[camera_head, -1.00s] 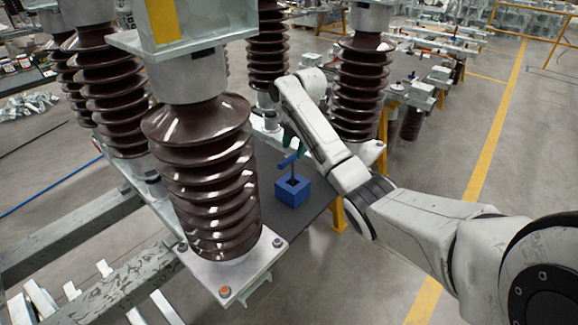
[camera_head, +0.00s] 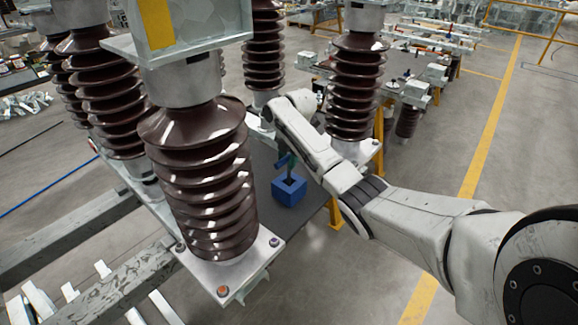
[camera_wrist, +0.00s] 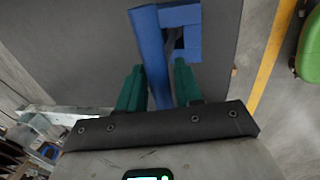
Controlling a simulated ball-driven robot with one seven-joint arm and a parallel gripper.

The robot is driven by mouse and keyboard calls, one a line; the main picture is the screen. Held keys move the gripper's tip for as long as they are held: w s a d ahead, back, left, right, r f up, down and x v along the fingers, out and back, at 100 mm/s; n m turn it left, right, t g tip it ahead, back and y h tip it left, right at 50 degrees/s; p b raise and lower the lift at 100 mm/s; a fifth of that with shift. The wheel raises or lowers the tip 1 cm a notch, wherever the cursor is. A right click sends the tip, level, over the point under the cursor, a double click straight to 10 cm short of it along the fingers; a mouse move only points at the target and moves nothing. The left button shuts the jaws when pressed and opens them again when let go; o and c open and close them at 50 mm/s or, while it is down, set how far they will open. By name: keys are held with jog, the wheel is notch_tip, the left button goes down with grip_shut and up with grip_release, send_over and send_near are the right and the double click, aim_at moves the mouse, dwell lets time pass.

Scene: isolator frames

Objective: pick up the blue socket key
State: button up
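The blue socket key has a blue crossbar handle (camera_wrist: 152,50) on a dark shaft. In the head view its handle (camera_head: 281,161) shows above a blue square holder (camera_head: 289,191), with the shaft standing in it. The holder also shows in the wrist view (camera_wrist: 188,15), just beyond the handle. My gripper (camera_wrist: 158,70) has green fingers on either side of the handle; a narrow gap shows at the right finger, so it looks open around the handle. In the head view my gripper (camera_head: 290,158) is at the handle and partly covers it.
The holder stands on a dark grey table top (camera_head: 262,160). A large brown ribbed insulator (camera_head: 205,180) stands close on the left, another (camera_head: 355,85) behind my arm on the right. A yellow floor line (camera_head: 490,140) runs along clear floor at right.

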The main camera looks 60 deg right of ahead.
grip_shut()
